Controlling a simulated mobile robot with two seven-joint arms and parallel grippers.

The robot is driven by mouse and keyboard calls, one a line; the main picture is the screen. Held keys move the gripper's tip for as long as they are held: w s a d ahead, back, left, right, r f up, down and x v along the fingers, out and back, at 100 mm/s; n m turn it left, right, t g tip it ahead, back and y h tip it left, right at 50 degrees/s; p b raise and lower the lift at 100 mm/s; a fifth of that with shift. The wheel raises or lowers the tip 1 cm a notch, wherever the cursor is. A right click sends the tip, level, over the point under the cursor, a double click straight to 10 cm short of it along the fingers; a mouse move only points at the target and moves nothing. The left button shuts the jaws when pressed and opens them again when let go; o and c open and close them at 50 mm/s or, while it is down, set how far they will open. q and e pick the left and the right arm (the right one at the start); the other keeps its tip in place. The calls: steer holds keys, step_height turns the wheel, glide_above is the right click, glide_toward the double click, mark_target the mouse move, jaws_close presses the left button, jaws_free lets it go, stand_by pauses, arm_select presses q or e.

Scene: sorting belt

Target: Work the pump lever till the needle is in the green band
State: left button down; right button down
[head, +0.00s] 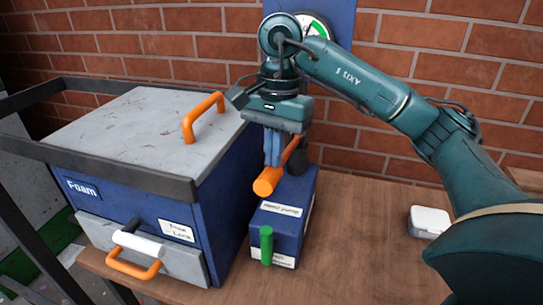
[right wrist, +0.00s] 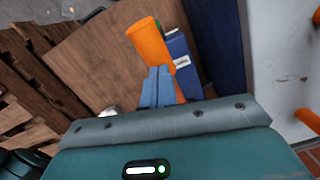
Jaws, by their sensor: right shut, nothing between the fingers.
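The orange pump lever (head: 268,182) slants over the blue hand pump box (head: 300,222), its thick end toward me. In the right wrist view the lever (right wrist: 148,38) shows just beyond the fingertips. My right gripper (head: 273,160) is shut with nothing between its blue fingers, its tips at or right beside the lever; I cannot tell whether they touch. The fingers also show in the right wrist view (right wrist: 157,72). The round gauge (head: 318,26) on the wall panel is partly hidden by my right arm. Some green shows on it, but I cannot read the needle. My left gripper is out of view.
A blue foam box (head: 130,150) with a grey lid, an orange lid handle (head: 203,117) and a front drawer handle (head: 133,262) stands left of the pump. A green handle (head: 266,245) is on the pump's front. A white box (head: 429,221) lies right; the tabletop between is clear.

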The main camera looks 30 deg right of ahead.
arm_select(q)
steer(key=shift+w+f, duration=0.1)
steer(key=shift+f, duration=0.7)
arm_select(e)
steer(key=shift+f, duration=0.25)
steer(key=shift+w+d+r+p, duration=0.2)
steer(key=shift+w+d+r, duration=0.1)
steer(key=shift+d, duration=0.25)
steer(key=shift+w+d+r+p, duration=0.15)
steer(key=shift+w+d+r, duration=0.1)
steer(key=shift+d, duration=0.25)
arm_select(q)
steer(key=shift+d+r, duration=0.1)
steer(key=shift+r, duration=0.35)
arm_select(e)
steer(key=shift+w+d+f, duration=0.1)
steer(key=shift+w+d, duration=0.05)
steer(key=shift+d, duration=0.2)
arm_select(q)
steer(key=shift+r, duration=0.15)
